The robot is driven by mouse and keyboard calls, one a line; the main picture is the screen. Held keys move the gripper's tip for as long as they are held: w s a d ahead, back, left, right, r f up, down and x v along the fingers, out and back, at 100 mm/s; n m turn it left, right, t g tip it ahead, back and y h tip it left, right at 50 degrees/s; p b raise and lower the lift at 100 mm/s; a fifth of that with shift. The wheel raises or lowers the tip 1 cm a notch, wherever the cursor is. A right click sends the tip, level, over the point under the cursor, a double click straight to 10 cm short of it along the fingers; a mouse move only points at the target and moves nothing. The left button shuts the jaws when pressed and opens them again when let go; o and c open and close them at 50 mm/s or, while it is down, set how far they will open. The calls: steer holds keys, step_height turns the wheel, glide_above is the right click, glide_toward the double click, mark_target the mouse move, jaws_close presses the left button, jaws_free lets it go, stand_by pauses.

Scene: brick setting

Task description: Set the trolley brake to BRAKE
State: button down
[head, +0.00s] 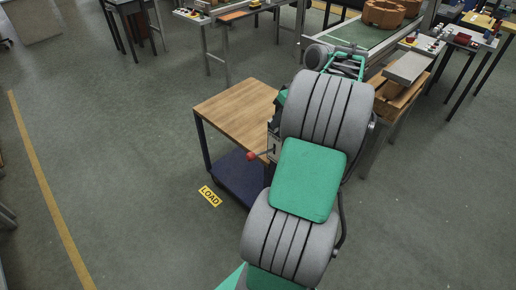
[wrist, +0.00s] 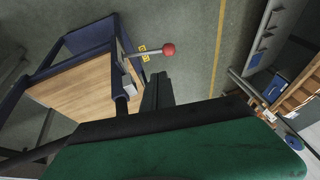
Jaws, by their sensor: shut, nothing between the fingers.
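The trolley (head: 228,102) has a wooden top and a dark blue lower shelf. It stands left of my arm in the head view, and its top also fills the left of the wrist view (wrist: 75,92). The brake lever's red ball knob (head: 251,156) sticks out at the trolley's near side. In the wrist view the knob (wrist: 168,49) is on a thin rod from a grey plate, with small yellow labels (wrist: 143,48) beside the rod. My gripper (wrist: 160,76) is shut and empty, its dark fingers just below the knob in the picture, seemingly apart. My arm hides the gripper in the head view.
A yellow LOAD floor sign (head: 210,196) lies by the trolley. Side tables are at the back. The floor on the left is clear.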

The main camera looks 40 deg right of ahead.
steer(key=p, duration=0.1)
glide_above(262, 153)
steer(key=s+a, duration=0.1)
steer(key=a, duration=0.2)
step_height(262, 153, down, 11)
steer(key=shift+s+a+f, duration=0.1)
steer(key=shift+a+f, duration=0.05)
steer(key=shift+f, duration=0.45)
